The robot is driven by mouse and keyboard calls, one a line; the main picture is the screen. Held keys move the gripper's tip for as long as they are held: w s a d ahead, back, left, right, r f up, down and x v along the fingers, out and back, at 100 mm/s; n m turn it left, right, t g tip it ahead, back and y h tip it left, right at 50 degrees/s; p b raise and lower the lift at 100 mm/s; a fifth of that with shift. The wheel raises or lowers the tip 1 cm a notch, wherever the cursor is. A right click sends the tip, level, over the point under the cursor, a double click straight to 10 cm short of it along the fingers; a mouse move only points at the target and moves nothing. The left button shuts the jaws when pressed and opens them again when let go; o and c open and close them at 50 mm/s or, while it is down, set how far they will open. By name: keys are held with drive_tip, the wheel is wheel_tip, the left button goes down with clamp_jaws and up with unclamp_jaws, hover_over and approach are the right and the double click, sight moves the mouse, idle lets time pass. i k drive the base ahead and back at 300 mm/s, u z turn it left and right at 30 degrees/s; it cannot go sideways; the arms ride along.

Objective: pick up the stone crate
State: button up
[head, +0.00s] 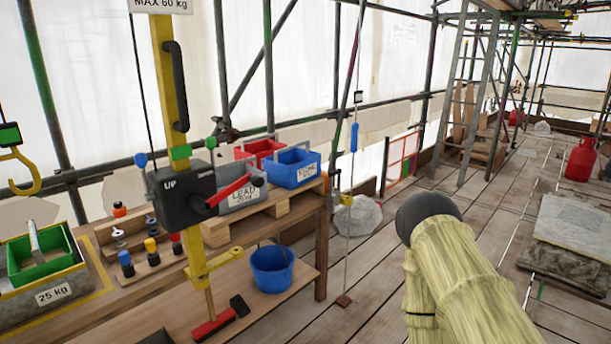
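The stone crate (286,173) is a small blue open-topped box with a white label that seems to read STONE. It stands at the right end of the workbench, next to a grey crate marked LEAD (238,199) and in front of a red crate (257,149). What it holds is not clear. My arm, in a pale yellow sleeve with a dark rounded joint, shows at the lower right, apart from the crate. My gripper's fingers are not in view.
A yellow hoist post (166,88) with a black lever box (182,196) stands left of the crates. A blue bucket (271,272) sits on the lower shelf. A thin rod (349,210) rises right of the bench.

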sight(292, 167)
drive_tip(key=z, duration=0.3)
drive_tip(key=i, duration=2.35)
drive_tip(key=u, duration=0.55)
